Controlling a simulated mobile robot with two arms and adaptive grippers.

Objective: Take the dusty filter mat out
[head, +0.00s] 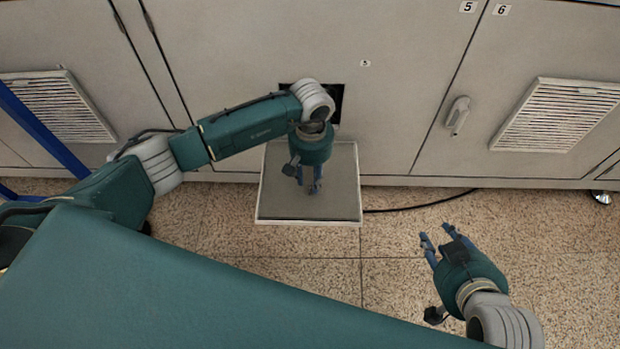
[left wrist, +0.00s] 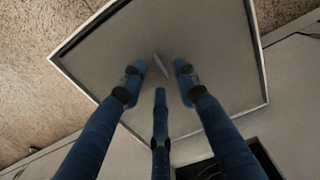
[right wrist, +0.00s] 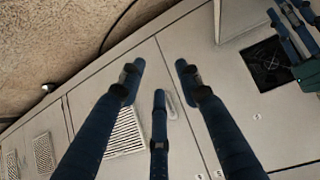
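The grey filter mat (head: 335,195) lies in a pale-framed cover (head: 300,222) that juts out low from the cabinet, below a dark square opening (head: 338,102). In the left wrist view the mat (left wrist: 195,35) shows a small upright tab (left wrist: 162,68) on its face. My left gripper (head: 309,183) is over the mat, fingers pointing down. Its fingers are apart and empty, with the tab seen between and beyond their tips; I cannot tell whether they touch the mat. My right gripper (head: 437,240) is open and empty over the floor, to the right of the cover.
Cabinet doors fill the back, with louvred vents at left (head: 58,103) and right (head: 555,115) and a door handle (head: 457,114). A fan (right wrist: 268,62) shows in the opening in the right wrist view. A black cable (head: 420,205) lies on the open speckled floor.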

